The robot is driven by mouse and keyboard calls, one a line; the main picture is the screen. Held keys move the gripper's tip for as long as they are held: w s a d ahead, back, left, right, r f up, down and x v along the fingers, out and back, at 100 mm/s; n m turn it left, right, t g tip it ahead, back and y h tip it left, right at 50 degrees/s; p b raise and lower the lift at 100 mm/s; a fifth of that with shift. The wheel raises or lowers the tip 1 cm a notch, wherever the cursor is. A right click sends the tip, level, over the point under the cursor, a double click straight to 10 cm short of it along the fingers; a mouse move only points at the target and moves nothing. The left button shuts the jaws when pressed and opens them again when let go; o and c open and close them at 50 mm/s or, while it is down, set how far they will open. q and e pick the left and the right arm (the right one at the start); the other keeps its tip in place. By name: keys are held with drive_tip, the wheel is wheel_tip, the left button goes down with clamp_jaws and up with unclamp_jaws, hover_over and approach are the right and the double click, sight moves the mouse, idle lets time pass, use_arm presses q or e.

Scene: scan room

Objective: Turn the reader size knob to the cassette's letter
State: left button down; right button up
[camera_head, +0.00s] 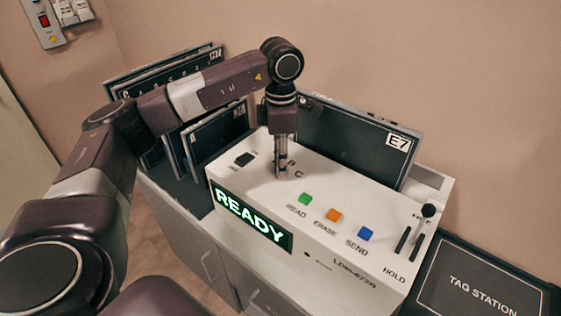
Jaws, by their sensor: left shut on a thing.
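The white reader (330,215) stands on a cabinet, with a green READY display (251,217) on its front. My left gripper (282,171) points straight down at the left part of the reader's top and is shut on the size knob. The knob is almost wholly hidden by the fingers, so its pointer setting cannot be read. Letters, with a C clearest, are printed beside it. A dark cassette (345,135) stands upright at the back of the reader, with a white label reading E7 (398,143). My right gripper is not in view.
Green (305,199), orange (334,215) and blue (365,234) buttons lie right of the knob. A black lever (428,211) stands farther right. A dark switch (244,159) sits left. More cassettes (218,135) stand in a rack behind my left arm. A TAG STATION pad (480,293) is at lower right.

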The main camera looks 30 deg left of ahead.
use_arm(q)
drive_tip(key=c, duration=1.6)
unclamp_jaws()
drive_tip(key=shift+w+r, duration=0.1)
wheel_tip(320, 180, up, 12)
